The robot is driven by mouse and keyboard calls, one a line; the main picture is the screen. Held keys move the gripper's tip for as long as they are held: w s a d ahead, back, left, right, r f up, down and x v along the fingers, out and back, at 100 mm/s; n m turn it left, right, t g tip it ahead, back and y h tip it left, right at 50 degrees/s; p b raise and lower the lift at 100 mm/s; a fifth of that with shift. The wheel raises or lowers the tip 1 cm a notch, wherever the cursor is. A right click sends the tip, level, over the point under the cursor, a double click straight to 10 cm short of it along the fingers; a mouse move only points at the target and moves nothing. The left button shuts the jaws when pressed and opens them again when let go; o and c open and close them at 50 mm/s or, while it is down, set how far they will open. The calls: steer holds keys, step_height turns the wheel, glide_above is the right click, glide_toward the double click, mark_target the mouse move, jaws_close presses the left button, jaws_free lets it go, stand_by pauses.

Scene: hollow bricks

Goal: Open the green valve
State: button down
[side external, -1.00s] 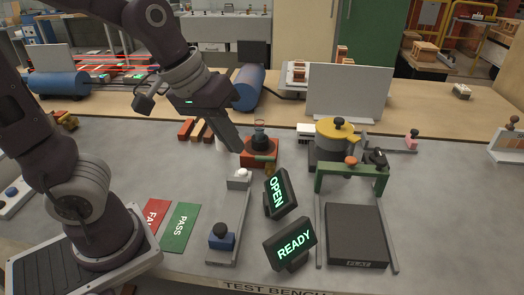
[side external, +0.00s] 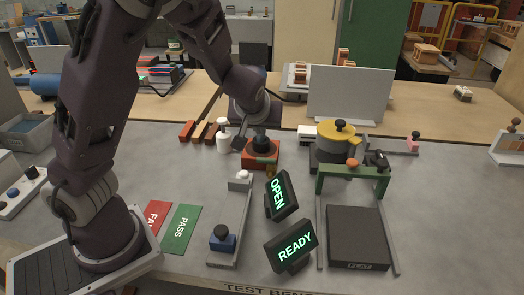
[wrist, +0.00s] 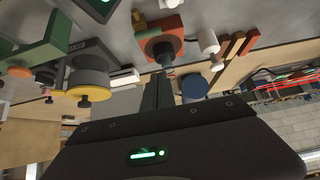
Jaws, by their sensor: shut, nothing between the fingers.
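An orange-red block (side external: 262,152) with a dark round top stands at mid bench. A small green handle (side external: 266,160) shows at its front, which I take as the green valve; its exact angle is hard to tell. The block (wrist: 160,36) also shows at the top of the wrist view, with a green piece (wrist: 138,20) beside it. My gripper (side external: 240,144) is shut and empty, at the left edge of the block in the side view. Its fingers (wrist: 158,82) point toward the block in the wrist view. Contact cannot be told.
A lit OPEN sign (side external: 281,195) and a lit READY sign (side external: 290,246) stand in front. A white bottle (side external: 223,135) is close left of my gripper. A yellow-lidded pot (side external: 335,138) and green arch (side external: 352,172) are to the right.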

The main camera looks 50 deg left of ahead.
glide_above(266, 162)
steer(key=a, duration=0.3)
steer(key=f, duration=0.6)
steer(key=shift+w+d+f, duration=0.15)
steer(key=shift+w+f, duration=0.1)
steer(key=shift+w, duration=0.1)
steer(key=shift+s+d+f, duration=0.2)
steer(key=shift+d+f, duration=0.05)
steer(key=shift+f, duration=0.35)
steer(key=shift+s+d+f, duration=0.15)
steer(key=shift+d+f, duration=0.1)
steer(key=shift+f, duration=0.35)
steer(key=shift+s+d+f, duration=0.25)
steer(key=shift+s+f, duration=0.05)
steer(key=shift+f, duration=0.35)
